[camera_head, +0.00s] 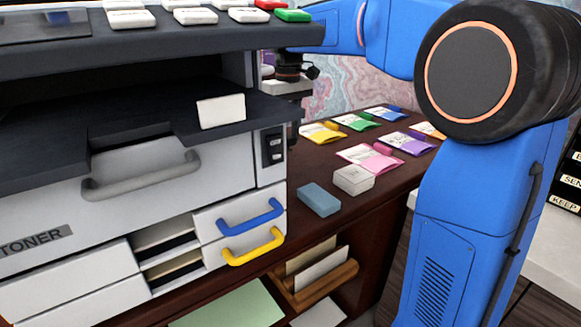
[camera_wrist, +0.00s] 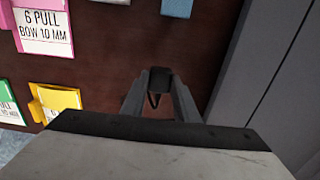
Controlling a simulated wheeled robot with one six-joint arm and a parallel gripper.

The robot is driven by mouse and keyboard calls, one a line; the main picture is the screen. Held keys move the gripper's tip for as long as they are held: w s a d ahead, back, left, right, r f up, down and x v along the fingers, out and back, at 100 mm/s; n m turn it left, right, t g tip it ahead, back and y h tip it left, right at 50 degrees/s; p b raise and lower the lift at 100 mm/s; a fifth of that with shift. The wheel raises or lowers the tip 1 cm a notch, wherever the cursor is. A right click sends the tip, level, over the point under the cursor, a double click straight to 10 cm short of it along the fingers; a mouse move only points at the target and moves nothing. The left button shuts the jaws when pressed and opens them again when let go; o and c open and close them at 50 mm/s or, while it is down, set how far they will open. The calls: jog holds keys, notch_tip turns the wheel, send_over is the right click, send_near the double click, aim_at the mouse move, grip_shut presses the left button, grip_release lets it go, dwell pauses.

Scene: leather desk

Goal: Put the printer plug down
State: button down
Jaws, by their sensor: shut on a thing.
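The printer plug (camera_wrist: 159,79) is a small black block in the wrist view, held between the two grey fingertips of my gripper (camera_wrist: 158,94). A thin dark loop shows just below it. The plug is over the dark brown desk top (camera_wrist: 110,62); I cannot tell whether it touches the desk. In the head view my gripper is beside the right rear side of the printer (camera_head: 225,185), mostly hidden behind it. I cannot make out the plug there.
The printer's dark side rises close on the right in the wrist view. Pink (camera_head: 370,158), yellow (camera_head: 320,133), green (camera_head: 355,122) and purple (camera_head: 407,143) packets lie on the desk. A blue block (camera_head: 319,198) and a white box (camera_head: 354,180) sit nearer the front.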

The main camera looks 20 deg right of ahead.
aim_at(289, 137)
notch_tip(289, 137, down, 9)
jog(key=shift+f, duration=0.1)
dwell(0.4)
jog(key=shift+f, duration=0.55)
jog(key=c, duration=1.4)
grip_release()
notch_tip(289, 137, up, 13)
jog(key=shift+r, duration=0.15)
jog(key=s+d+f+t, duration=0.1)
jog(key=s+f, duration=0.1)
jog(key=s, duration=0.4)
jog(key=s+d+f+m, duration=0.1)
jog(key=s+d+f, duration=0.1)
jog(key=s, duration=0.4)
jog(key=s+d+f+t, duration=0.1)
jog(key=s, duration=0.5)
jog(key=shift+s+d+f+m+t, duration=0.3)
jog(key=shift+s+d+f+m, duration=0.05)
jog(key=shift+d+f+m, duration=0.05)
jog(key=s+f, duration=0.4)
jog(key=s, duration=0.1)
jog(key=s+d+f+m+t, duration=0.1)
jog(key=s+f, duration=0.3)
jog(key=s, duration=0.1)
jog(key=s+d+f+t, duration=0.1)
jog(key=s+f, duration=0.3)
jog(key=f, duration=0.1)
jog(key=shift+s+d+f+m, duration=0.1)
jog(key=shift+s+m, duration=0.3)
